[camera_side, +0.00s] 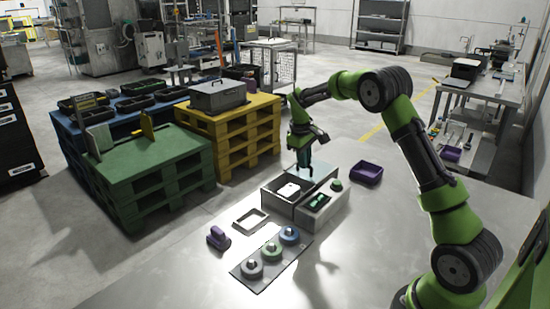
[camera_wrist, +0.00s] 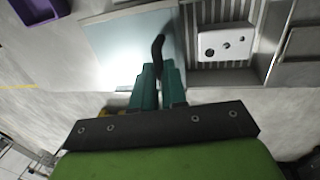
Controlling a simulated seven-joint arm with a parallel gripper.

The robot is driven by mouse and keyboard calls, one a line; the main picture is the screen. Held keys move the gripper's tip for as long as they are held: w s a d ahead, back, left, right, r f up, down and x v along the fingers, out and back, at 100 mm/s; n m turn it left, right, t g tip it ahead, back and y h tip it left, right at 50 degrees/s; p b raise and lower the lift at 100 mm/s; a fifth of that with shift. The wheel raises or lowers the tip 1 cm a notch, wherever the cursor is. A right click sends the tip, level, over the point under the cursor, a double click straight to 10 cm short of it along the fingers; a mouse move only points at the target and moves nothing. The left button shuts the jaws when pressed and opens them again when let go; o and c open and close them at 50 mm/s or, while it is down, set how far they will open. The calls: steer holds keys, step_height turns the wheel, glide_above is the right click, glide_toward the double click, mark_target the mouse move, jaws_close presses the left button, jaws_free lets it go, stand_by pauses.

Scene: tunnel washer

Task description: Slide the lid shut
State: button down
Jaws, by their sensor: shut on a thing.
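A pale, bluish flat lid (camera_side: 322,170) extends beyond the far side of the grey box (camera_side: 277,199). In the wrist view the lid (camera_wrist: 120,42) lies left of the box's open compartment (camera_wrist: 226,74), where a white block with round holes (camera_wrist: 224,42) shows uncovered. My gripper (camera_side: 304,166) points down at the lid. In the wrist view its teal fingers (camera_wrist: 158,72) are closed on a dark upright handle (camera_wrist: 157,47) near the lid's right edge. The fingers hide the handle's lower part.
Beside the open compartment is a section with green parts (camera_side: 319,201). A purple tray (camera_side: 366,172) stands to the right. A white frame (camera_side: 250,220), a purple object (camera_side: 218,238) and a plate with round pieces (camera_side: 271,258) lie nearer. The table's front right is clear.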

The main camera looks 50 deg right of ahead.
steer(key=a, duration=1.2)
steer(key=shift+a, duration=0.25)
steer(key=c, duration=1.3)
jaws_free()
steer(key=shift+a, duration=0.1)
steer(key=shift+o, duration=0.7)
steer(key=a+r, duration=0.3)
steer(key=r, duration=1.3)
steer(key=shift+r, duration=0.35)
